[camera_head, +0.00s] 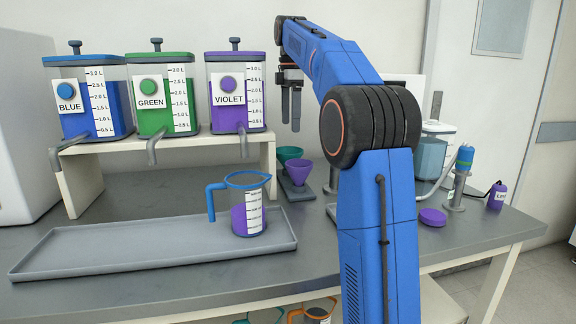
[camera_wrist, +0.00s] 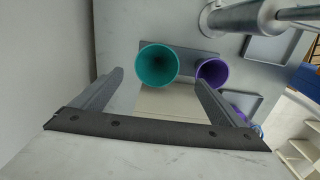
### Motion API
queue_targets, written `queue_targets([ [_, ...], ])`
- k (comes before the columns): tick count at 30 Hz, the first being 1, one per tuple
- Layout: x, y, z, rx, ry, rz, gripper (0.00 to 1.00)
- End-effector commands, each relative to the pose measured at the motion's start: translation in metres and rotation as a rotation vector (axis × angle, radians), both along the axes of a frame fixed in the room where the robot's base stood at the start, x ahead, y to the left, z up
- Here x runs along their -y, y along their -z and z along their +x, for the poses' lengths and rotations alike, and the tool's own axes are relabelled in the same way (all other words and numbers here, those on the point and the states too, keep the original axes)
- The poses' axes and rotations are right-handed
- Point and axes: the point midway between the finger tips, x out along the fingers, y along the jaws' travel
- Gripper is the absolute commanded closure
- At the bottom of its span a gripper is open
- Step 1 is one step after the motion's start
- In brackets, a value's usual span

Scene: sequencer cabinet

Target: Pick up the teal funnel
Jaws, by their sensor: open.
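The teal funnel (camera_head: 289,154) stands behind a purple funnel (camera_head: 298,171) on a small grey holder at the back of the bench. In the wrist view the teal funnel (camera_wrist: 157,65) shows its round open mouth, with the purple funnel (camera_wrist: 212,72) to its right. My gripper (camera_head: 291,126) is open and empty, above the funnels in the head view. In the wrist view its two fingers (camera_wrist: 160,84) are spread wide, with the teal funnel's mouth between and beyond their tips. I see no contact between finger and funnel.
A grey tray (camera_head: 130,262) holds a blue-handled jug (camera_head: 250,222) with violet liquid. A shelf (camera_head: 200,148) carries the blue, green and violet dispensers at left. A purple lid (camera_head: 432,217) and a grey stand (camera_head: 457,190) are at right. The wall is close behind.

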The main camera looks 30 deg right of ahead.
Motion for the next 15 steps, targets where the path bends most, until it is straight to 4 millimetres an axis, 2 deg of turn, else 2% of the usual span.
queue_targets([
  [9,0.000,0.054,-0.001,-0.002,0.000,0.001,0.07],
  [15,0.000,0.075,0.000,-0.001,0.000,0.000,0.07],
])
